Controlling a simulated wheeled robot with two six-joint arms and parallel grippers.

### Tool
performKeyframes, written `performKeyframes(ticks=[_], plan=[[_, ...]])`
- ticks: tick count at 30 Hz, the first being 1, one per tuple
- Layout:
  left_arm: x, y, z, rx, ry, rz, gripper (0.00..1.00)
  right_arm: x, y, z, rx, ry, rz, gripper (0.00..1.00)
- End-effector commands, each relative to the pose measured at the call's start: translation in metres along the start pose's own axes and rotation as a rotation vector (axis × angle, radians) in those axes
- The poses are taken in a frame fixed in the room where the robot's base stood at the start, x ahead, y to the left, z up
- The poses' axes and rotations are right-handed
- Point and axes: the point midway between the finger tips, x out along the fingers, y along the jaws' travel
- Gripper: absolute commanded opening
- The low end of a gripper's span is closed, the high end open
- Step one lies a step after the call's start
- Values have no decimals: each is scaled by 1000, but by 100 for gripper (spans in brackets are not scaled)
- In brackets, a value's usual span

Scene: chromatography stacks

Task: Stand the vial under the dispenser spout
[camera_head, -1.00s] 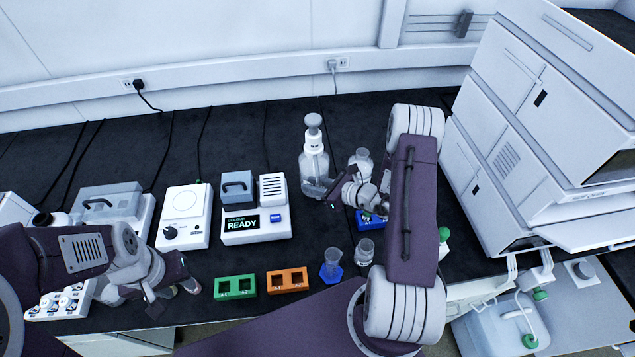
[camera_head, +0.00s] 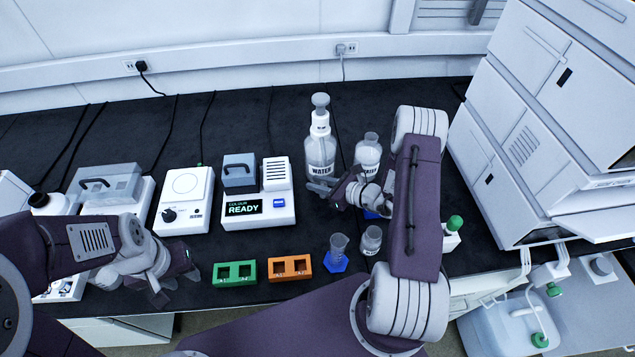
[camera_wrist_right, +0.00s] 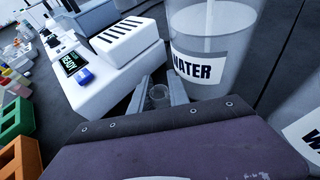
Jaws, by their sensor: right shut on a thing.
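The dispenser is a clear bottle labelled WATER (camera_head: 320,150) with a white and grey pump top. In the right wrist view its lower part (camera_wrist_right: 205,45) stands just beyond my fingers. My right gripper (camera_head: 318,190) is in front of the bottle's base at its left. It is shut on a small clear vial (camera_wrist_right: 158,93), whose round open mouth shows between the fingers. I cannot make out the vial or the spout clearly in the head view. My left gripper (camera_head: 176,286) is open and empty at the front left of the bench.
A white instrument reading READY (camera_head: 257,207) stands left of the bottle. A second labelled bottle (camera_head: 367,153) stands right. Green (camera_head: 235,272) and orange (camera_head: 289,267) racks, a cylinder on a blue base (camera_head: 337,252) and a beaker (camera_head: 371,240) stand in front.

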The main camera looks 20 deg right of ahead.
Motion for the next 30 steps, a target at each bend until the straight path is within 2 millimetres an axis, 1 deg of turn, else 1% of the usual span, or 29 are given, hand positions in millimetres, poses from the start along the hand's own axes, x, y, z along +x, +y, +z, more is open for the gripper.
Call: performKeyframes(ticks=[10,27,28,29,30], plan=[[0,0,0,0,0,0,36,0,0,0,0,0,0,0],[11,0,1,0,0,0,36,5,0,-11,0,0,0,0],[10,0,1,0,0,0,36,4,0,-10,0,0,0,27],[10,0,1,0,0,0,36,4,0,-10,0,0,0,36],[10,0,1,0,0,0,36,4,0,-10,0,0,0,47]])
